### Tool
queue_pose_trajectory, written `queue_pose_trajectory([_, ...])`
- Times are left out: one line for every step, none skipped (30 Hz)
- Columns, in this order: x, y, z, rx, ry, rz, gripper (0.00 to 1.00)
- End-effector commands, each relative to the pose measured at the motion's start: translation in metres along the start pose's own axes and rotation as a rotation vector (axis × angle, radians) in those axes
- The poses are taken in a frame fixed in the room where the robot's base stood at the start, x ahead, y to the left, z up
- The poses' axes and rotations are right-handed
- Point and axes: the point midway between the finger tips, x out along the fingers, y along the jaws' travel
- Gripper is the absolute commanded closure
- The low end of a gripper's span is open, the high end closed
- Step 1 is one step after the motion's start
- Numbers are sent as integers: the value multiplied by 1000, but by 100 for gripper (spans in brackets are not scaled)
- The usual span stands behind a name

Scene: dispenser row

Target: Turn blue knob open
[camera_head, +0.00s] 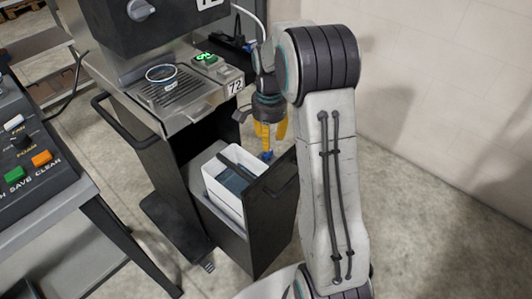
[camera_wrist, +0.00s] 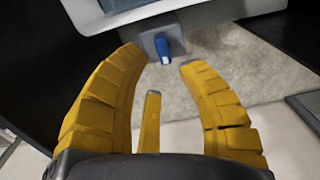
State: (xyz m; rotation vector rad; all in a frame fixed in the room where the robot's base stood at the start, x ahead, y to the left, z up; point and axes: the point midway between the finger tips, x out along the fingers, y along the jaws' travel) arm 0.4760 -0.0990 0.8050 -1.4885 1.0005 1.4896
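The blue knob (camera_wrist: 163,46) sits on a small grey plate (camera_wrist: 150,45) below a white container, straight ahead of my gripper in the wrist view. In the head view the blue knob (camera_head: 267,156) shows just below my gripper's yellow fingertips. My gripper (camera_head: 268,135) points down, and in the wrist view my gripper (camera_wrist: 160,62) has its yellow fingers spread apart with nothing between them. The knob lies just beyond the fingertips, roughly centred. I cannot tell whether a finger touches it.
A white container (camera_head: 222,186) stands in a pulled-out black drawer (camera_head: 273,215) under the machine marked 72. A cup (camera_head: 161,74) sits on the machine's drip grate. A button panel (camera_head: 38,160) is at left. Bare floor (camera_head: 420,235) lies at right, by the wall.

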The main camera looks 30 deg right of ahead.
Motion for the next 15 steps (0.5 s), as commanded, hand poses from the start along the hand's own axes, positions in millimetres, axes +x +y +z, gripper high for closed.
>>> queue_pose_trajectory([8, 0, 0, 2, -2, 3, 65])
queue_pose_trajectory([11, 0, 0, 2, -2, 2, 65])
queue_pose_trajectory([16, 0, 0, 1, -2, 2, 65])
queue_pose_trajectory([20, 1, 0, 1, -2, 3, 65])
queue_pose_trajectory([24, 1, 0, 1, -2, 2, 65])
queue_pose_trajectory([30, 1, 0, 1, -2, 3, 65])
queue_pose_trajectory([33, 1, 0, 0, -2, 3, 65])
queue_pose_trajectory([37, 0, 0, 0, -2, 2, 65])
queue_pose_trajectory([41, 1, 0, 0, -2, 2, 65])
queue_pose_trajectory([44, 1, 0, 0, -2, 2, 65])
queue_pose_trajectory([48, 1, 0, 0, -1, 2, 65])
queue_pose_trajectory([51, 1, 0, 0, -1, 2, 65])
queue_pose_trajectory([54, 1, 0, 0, -2, 2, 65])
queue_pose_trajectory([56, 1, 0, -1, -2, 2, 65])
queue_pose_trajectory([59, 0, 0, -1, -1, 1, 65])
